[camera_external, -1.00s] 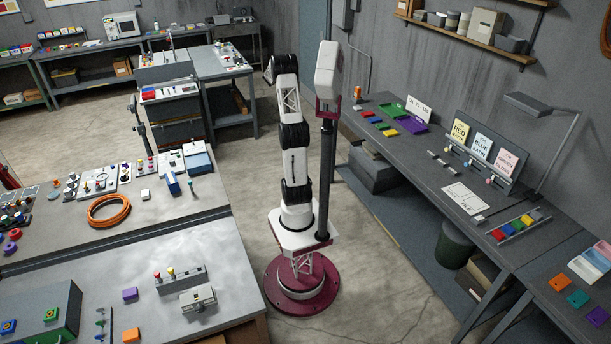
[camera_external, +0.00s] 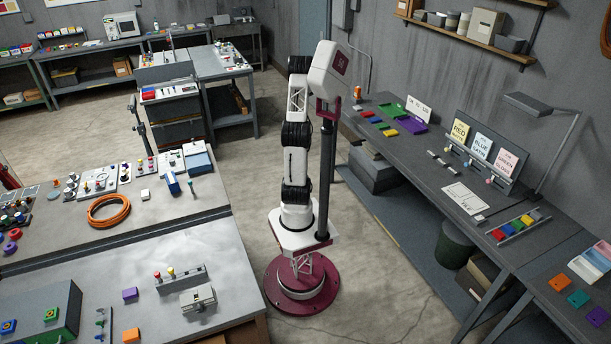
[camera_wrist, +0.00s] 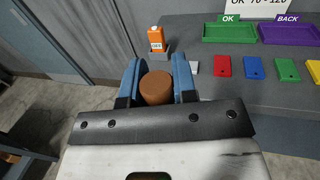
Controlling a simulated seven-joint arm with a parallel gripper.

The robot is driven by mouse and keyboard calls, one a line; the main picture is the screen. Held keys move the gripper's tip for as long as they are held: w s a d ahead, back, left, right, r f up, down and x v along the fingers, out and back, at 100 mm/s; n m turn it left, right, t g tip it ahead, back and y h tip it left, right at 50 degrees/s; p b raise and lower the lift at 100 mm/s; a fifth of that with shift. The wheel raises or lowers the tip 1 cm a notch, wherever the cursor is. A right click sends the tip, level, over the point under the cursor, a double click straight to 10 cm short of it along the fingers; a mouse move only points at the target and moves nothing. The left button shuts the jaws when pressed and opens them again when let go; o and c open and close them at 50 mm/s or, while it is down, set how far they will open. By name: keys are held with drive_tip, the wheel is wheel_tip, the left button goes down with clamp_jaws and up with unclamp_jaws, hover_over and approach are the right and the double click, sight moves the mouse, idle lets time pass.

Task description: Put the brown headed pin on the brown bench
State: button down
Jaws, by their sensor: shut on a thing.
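In the wrist view, my gripper (camera_wrist: 156,80) has its two blue fingers on either side of a round brown pin head (camera_wrist: 156,89) and is shut on it. The pin's shank is hidden below the head. The gripper is near the left end of a grey bench (camera_wrist: 200,30); whether it is over the top is hard to tell. In the external view my gripper and the pin are hidden behind my arm. That bench runs along the right wall (camera_external: 415,165) and looks grey. I cannot make out a clearly brown bench.
Red (camera_wrist: 223,67) and blue (camera_wrist: 254,68) tags lie to the right, with a green tray (camera_wrist: 229,33) and a purple tray (camera_wrist: 290,34) behind. Concrete floor (camera_wrist: 70,100) shows left of the bench.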

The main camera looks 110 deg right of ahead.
drive_tip(key=s+a+f+m+y, duration=0.3)
drive_tip(key=s+a, duration=0.6)
drive_tip(key=a, duration=0.5)
drive_tip(key=s+a+f+m+t+y, duration=0.1)
drive_tip(key=s+a+f+m+y, duration=0.2)
drive_tip(key=a, duration=1.2)
drive_tip(key=s+a+f+m+y, duration=0.3)
drive_tip(key=s+a+f+y, duration=0.3)
drive_tip(key=s+a, duration=0.8)
drive_tip(key=shift+s+a+t+y, duration=0.3)
drive_tip(key=shift+a+t+y, duration=0.1)
drive_tip(key=shift+a+y, duration=0.35)
drive_tip(key=c, duration=1.9)
unclamp_jaws()
drive_tip(key=a+f+m+t+y, duration=0.1)
drive_tip(key=a, duration=0.4)
drive_tip(key=s+a+f+m+t+y, duration=0.1)
drive_tip(key=a, duration=0.5)
drive_tip(key=s+a+f+m+y, duration=0.1)
drive_tip(key=a+y, duration=0.1)
drive_tip(key=a, duration=0.3)
drive_tip(key=shift+a+f+t, duration=0.35)
drive_tip(key=shift+a+t, duration=0.05)
drive_tip(key=shift+o, duration=0.2)
drive_tip(key=shift+s, duration=0.1)
drive_tip(key=s+d+f, duration=0.1)
drive_tip(key=s+d, duration=0.1)
drive_tip(key=s, duration=1.3)
drive_tip(key=shift+s+d+f, duration=0.25)
drive_tip(key=shift+d, duration=0.05)
